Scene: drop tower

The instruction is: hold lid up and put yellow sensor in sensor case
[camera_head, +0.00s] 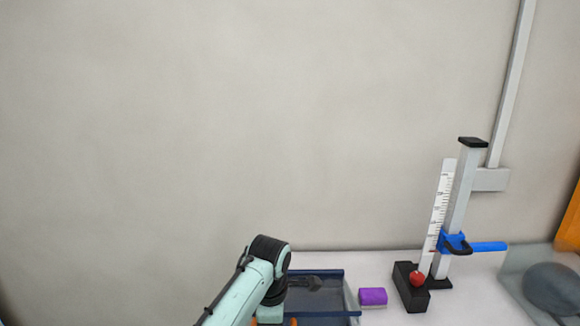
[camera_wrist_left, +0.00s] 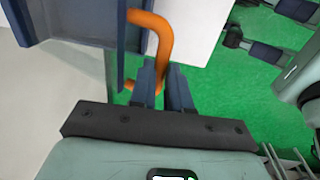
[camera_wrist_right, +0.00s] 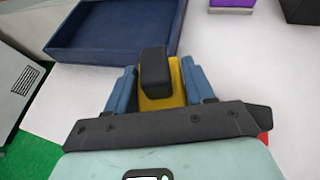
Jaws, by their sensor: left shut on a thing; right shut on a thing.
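My left gripper (camera_wrist_left: 165,88) is shut on the curved orange handle (camera_wrist_left: 165,40), which joins a dark blue part (camera_wrist_left: 75,15) at the upper left of the left wrist view. My left arm shows at the bottom of the head view, with its gripper not clearly visible. My right gripper (camera_wrist_right: 158,78) is shut on the yellow sensor (camera_wrist_right: 165,97), which has a black block on it. A shallow dark blue open tray (camera_wrist_right: 115,50), possibly the sensor case, lies ahead of the sensor. A dark blue-edged piece (camera_head: 335,313) beside my left arm shows in the head view; whether it is lid or case is unclear.
A purple block (camera_head: 372,297) sits right of the blue-edged piece. Farther right stand a black block (camera_head: 408,295) with a red ball (camera_head: 417,279), a ruler (camera_head: 438,210) and a post with a blue clamp (camera_head: 452,243). A grey bin (camera_head: 515,260) is at the far right.

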